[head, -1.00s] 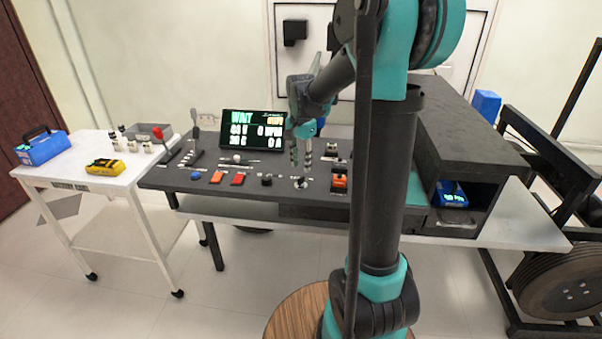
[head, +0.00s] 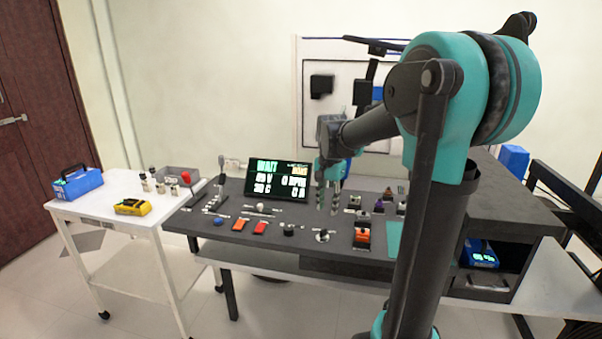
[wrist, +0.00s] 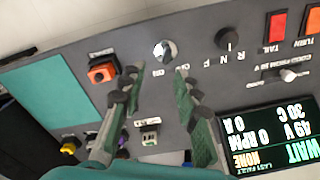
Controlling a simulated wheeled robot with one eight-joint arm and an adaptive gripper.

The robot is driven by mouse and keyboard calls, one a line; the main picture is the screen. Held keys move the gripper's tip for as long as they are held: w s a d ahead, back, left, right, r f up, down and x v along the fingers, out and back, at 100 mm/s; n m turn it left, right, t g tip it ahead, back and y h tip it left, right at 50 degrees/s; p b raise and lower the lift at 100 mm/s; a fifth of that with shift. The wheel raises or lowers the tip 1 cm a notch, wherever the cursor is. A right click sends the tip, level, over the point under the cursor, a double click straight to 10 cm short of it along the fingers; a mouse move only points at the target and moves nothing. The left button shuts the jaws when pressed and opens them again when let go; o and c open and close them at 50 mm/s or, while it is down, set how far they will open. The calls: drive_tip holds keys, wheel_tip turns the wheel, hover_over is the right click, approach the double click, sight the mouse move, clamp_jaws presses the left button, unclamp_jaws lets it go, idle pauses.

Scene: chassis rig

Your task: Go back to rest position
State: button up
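My gripper (head: 328,197) hangs over the dark control console (head: 265,222), just right of its display (head: 279,179). In the wrist view my gripper (wrist: 160,76) is open, with its two green fingers apart and nothing between them. A round silver knob (wrist: 165,50) shows beyond the fingertips; it also shows on the console in the head view (head: 322,236), below the fingers. The fingers look clear of the panel. The display reads WAIT.
A white cart (head: 95,207) at the left holds a blue case (head: 77,184), a yellow meter (head: 132,207) and several small parts. Upright levers (head: 220,170) rise from the console's left side. A dark raised housing (head: 505,205) stands at the right. Floor shows in front of the cart.

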drive_tip(key=s+d+f+n+t, duration=0.1)
drive_tip(key=s+f+n+t, duration=0.1)
drive_tip(key=s+f+n, duration=0.2)
drive_tip(key=s+d+f+n+t, duration=0.1)
drive_tip(key=s+f+n, duration=0.3)
drive_tip(key=s+f, duration=0.6)
drive_tip(key=s+d, duration=0.1)
drive_tip(key=s, duration=0.5)
drive_tip(key=shift+s+d+n+t, duration=0.2)
drive_tip(key=shift+n+t, duration=0.2)
